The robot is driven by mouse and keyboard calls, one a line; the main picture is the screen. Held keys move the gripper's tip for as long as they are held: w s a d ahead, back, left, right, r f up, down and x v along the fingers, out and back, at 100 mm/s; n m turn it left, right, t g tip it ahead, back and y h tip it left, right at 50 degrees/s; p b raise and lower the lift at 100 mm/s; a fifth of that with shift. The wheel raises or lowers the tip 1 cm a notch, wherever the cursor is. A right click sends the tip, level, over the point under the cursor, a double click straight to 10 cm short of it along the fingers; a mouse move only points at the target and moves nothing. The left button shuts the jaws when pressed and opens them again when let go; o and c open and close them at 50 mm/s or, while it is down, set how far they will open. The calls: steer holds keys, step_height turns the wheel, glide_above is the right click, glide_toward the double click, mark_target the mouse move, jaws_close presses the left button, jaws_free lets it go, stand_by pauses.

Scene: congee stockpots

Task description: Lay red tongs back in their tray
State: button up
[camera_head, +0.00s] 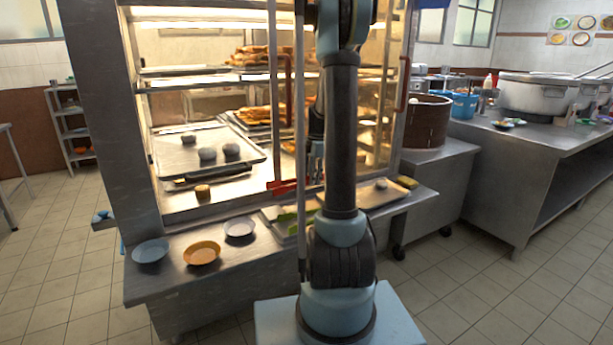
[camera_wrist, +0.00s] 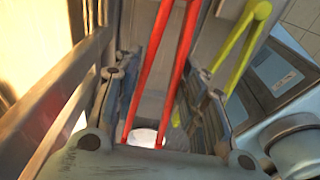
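The red tongs (camera_head: 276,186) show beside my arm in the head view, in front of the cabinet's lower opening. In the wrist view the red tongs (camera_wrist: 167,70) run lengthwise between the two fingers of my gripper (camera_wrist: 160,78). The fingers stand apart, with a visible gap on each side of the tongs. My gripper (camera_head: 315,163) is partly hidden by my arm in the head view. A metal tray (camera_head: 270,212) lies on the counter below, partly hidden by my arm. Yellow-green tongs (camera_head: 285,217) lie at it and also show in the wrist view (camera_wrist: 240,45).
Blue (camera_head: 151,251), orange (camera_head: 202,253) and white (camera_head: 240,227) dishes stand on the counter at left. Another tray (camera_head: 362,197) with a pale lump lies at right. The glass cabinet's posts (camera_head: 273,90) and shelves with food are close behind my arm.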

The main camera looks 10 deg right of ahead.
steer(key=shift+a+f, duration=0.25)
steer(key=shift+f, duration=1.85)
steer(key=shift+a+f, duration=0.2)
steer(key=shift+f, duration=1.9)
steer(key=o, duration=0.6)
